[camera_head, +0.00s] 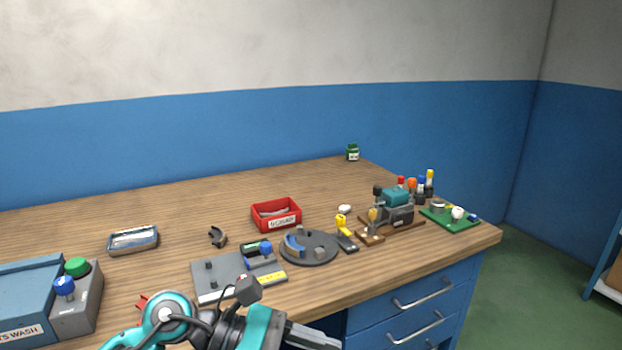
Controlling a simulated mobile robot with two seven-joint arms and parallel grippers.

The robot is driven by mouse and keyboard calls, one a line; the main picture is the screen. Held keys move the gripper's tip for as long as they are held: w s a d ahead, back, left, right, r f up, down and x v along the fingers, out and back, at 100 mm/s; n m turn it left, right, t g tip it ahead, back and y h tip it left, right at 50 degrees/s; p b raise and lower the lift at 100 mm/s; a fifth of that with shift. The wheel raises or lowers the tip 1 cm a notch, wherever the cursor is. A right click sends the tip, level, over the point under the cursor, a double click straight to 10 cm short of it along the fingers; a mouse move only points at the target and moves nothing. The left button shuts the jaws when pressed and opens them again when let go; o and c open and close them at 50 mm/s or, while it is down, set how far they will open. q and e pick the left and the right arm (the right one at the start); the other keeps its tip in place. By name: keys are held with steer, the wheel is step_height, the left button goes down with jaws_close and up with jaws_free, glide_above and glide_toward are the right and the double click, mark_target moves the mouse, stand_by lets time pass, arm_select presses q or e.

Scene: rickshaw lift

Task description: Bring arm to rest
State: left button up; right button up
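My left arm, teal and dark grey, comes in from the lower left along the bottom edge. Its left gripper (322,339) points right, low in front of the workbench's (190,200) front edge. The picture's bottom edge partly cuts it off, so I cannot tell whether it is open or shut. I see nothing held in it. My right gripper is not in view.
A grey fixture plate (212,281) and a round dark turntable (322,256) stand near the front edge. A red bin (277,223), metal tray (133,246), blue wash box (28,285), teal machine (394,199) and green mat (440,219) surround them. The back left is clear.

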arm_select(q)
step_height(320, 180, up, 4)
steer(key=w+a+n+t+h, duration=0.25)
steer(key=n+t+h, duration=0.55)
steer(key=n, duration=1.1)
steer(key=w+a+f+n+t+y, duration=0.3)
steer(key=a+f+n+t+y, duration=0.3)
steer(key=n+t+y, duration=0.7)
steer(key=s+a+f+n+g+y, duration=0.3)
steer(key=s+a+f+n+g, duration=0.1)
steer(key=f+n, duration=0.6)
steer(key=s+a+f+n+g+y+p, duration=0.1)
steer(key=s+a+f+n+g+y, duration=0.3)
steer(key=s+a+f+n, duration=0.2)
step_height(320, 180, down, 5)
steer(key=s+n, duration=0.2)
steer(key=n, duration=0.4)
steer(key=shift+r+g, duration=0.15)
steer(key=shift+g, duration=0.25)
steer(key=shift+o, duration=0.4)
